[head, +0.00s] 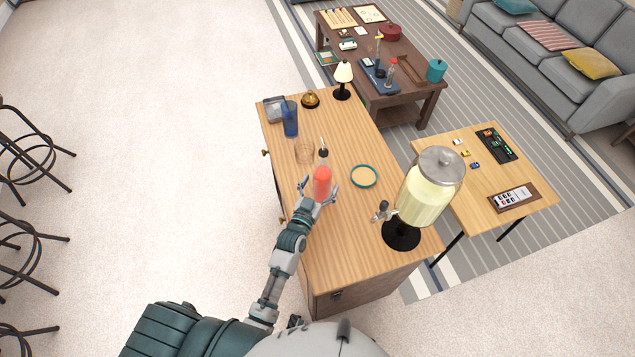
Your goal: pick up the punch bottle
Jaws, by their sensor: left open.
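The punch bottle (322,182), which looks red below with a dark, narrow top, stands upright on the wooden cabinet (345,240). My left gripper (318,188) reaches in from the front left. Its fingers are open, spread to the left and right of the red lower part. I cannot tell whether they touch it. The palm side hides the bottle's base. My right gripper is not in view.
A teal-rimmed round coaster (363,176) lies to the right. A large drink dispenser (428,190) stands at the front right.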

